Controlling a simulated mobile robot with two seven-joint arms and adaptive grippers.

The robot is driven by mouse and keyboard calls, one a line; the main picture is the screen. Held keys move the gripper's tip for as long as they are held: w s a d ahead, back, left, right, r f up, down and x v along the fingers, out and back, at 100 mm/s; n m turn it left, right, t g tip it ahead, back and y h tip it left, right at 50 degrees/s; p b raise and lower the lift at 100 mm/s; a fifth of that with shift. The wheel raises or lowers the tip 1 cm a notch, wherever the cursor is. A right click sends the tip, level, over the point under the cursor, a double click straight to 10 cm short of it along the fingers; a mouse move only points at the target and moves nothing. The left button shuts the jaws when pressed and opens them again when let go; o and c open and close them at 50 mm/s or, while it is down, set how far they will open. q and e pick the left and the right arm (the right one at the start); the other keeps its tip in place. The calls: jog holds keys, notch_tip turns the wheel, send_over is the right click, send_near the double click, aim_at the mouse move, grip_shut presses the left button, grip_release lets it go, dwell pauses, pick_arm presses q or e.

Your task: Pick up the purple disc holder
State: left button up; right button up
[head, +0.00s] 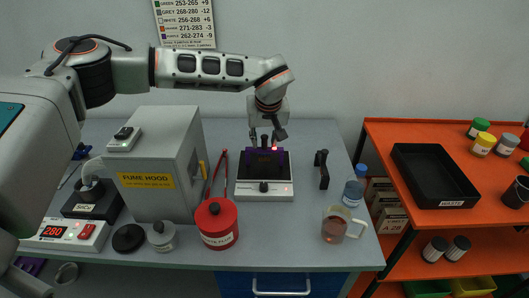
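The purple disc holder (258,159) sits on a white device with a dark top (281,188) near the middle of the bench. My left gripper (265,141) points down from above, right over the holder. Its fingers look spread apart, one on each side of a small dark upright part at the holder's top. I cannot make out contact with the holder. The gripper covers part of the holder's back edge. My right gripper is not in view.
A grey fume hood (155,165) and a red can (216,223) stand left of the device. Red tongs (217,172) lie close by. A black-handled tool (322,169), a bottle (353,192) and a glass beaker (335,226) are to the right. An orange shelf holds a black tray (430,204).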

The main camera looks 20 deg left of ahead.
pick_arm(q)
grip_shut()
jog(key=shift+r, duration=0.1)
